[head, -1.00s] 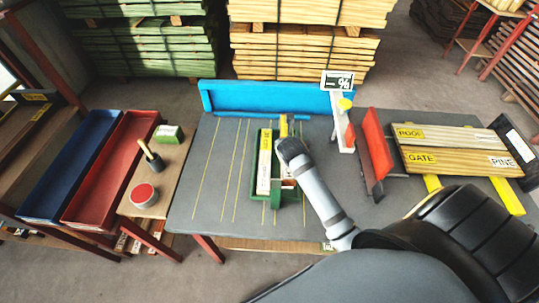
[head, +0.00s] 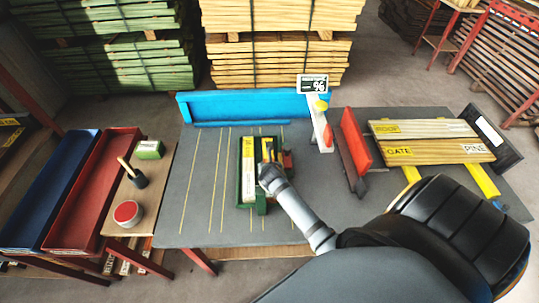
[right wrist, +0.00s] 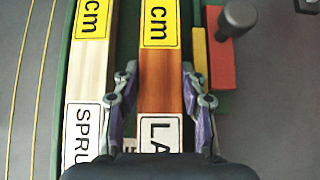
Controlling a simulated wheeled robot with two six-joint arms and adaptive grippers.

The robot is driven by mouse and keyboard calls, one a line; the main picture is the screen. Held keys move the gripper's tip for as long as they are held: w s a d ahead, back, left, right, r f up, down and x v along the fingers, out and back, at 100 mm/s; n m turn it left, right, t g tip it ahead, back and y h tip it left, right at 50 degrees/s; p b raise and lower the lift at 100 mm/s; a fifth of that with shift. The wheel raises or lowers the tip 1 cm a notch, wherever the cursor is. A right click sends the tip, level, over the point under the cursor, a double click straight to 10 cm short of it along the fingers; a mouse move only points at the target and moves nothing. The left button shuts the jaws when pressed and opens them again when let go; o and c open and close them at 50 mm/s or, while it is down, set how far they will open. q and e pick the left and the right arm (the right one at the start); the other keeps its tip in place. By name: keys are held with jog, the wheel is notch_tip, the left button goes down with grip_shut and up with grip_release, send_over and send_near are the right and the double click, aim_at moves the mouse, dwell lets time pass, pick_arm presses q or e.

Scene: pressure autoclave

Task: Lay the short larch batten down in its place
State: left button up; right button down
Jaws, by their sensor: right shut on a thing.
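The larch batten (right wrist: 159,80) is reddish brown with a yellow cm label and a white label starting "LA". My right gripper (right wrist: 162,102) is shut on it, with a finger along each side; it also shows in the head view (head: 268,174). The batten is over or in the green cradle (head: 246,205), parallel to the pale spruce batten (right wrist: 90,70) on its left, a narrow gap between them. I cannot tell whether the larch batten touches the cradle floor. Its near end is hidden by my wrist. My left gripper is out of view.
A red block with a dark knob (right wrist: 237,17) sits close right of the batten. A blue fence (head: 250,105) runs along the table's back; a white stand with a sign (head: 320,125) and a red upright plate (head: 356,150) stand right. The grey table (head: 205,190) is clear left of the cradle.

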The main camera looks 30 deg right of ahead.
jog(key=shift+s+f, duration=0.1)
jog(key=shift+f, duration=0.1)
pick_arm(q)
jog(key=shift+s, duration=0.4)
pick_arm(e)
jog(key=c, duration=1)
grip_release()
jog(key=shift+c, duration=0.2)
jog(key=v, duration=1.2)
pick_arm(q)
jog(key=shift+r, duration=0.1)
pick_arm(e)
jog(key=shift+r, duration=0.1)
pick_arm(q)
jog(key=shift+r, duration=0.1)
